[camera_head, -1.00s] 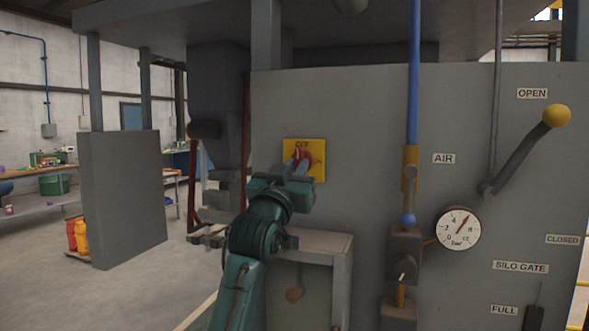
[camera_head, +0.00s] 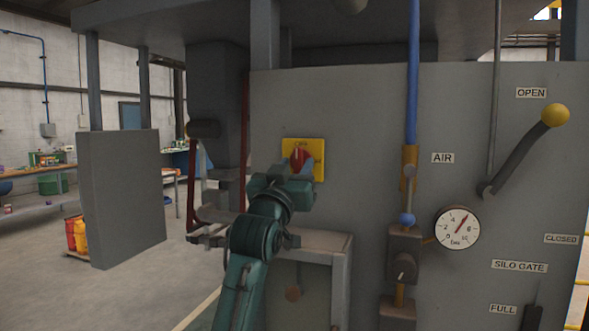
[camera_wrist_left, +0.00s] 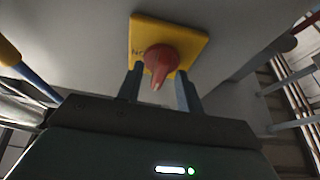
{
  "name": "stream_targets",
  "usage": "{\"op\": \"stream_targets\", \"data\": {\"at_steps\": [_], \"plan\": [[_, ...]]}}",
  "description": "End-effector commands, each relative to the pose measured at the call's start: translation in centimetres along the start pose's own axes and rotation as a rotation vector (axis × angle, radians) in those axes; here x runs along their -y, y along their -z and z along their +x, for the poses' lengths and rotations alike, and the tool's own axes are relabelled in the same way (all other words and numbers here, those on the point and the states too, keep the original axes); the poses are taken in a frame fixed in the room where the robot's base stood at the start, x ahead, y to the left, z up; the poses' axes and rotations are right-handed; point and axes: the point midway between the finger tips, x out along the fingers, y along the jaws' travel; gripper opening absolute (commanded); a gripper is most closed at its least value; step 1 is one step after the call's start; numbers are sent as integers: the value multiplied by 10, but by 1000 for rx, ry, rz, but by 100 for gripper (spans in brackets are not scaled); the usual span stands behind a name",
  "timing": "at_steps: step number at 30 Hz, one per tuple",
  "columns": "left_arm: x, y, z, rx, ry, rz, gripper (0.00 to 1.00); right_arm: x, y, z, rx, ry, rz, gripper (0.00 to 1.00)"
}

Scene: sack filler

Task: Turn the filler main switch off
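The main switch is a red knob (camera_head: 300,158) on a yellow plate (camera_head: 318,146) fixed to the grey panel. An OFF label shows at the plate's top in the head view. The left wrist view shows the knob (camera_wrist_left: 160,60) and the plate (camera_wrist_left: 190,42), with ON lettering upside down at the left. My left gripper (camera_head: 297,168) is in front of the switch. Its two fingers (camera_wrist_left: 158,72) stand apart, one on each side of the knob, with gaps visible. I cannot tell how far they reach along it. My right gripper is not in view.
Right of the switch are a blue air pipe (camera_head: 412,90), a pressure gauge (camera_head: 457,228) and the yellow-tipped silo gate lever (camera_head: 525,148). A grey stand (camera_head: 318,243) is below the switch. Open floor lies at the left.

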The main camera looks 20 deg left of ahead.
Motion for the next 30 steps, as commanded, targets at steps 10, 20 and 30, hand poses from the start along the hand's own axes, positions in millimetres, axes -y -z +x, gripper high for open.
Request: {"op": "stream_targets", "data": {"at_steps": [10, 20, 30], "plan": [[0, -2, -21, -1, 0, 1, 36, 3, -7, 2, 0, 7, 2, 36], [0, -3, -93, -2, 0, 0, 36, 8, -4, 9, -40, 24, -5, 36], [0, 0, -131, 0, 0, 1, 36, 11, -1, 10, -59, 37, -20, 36]]}}
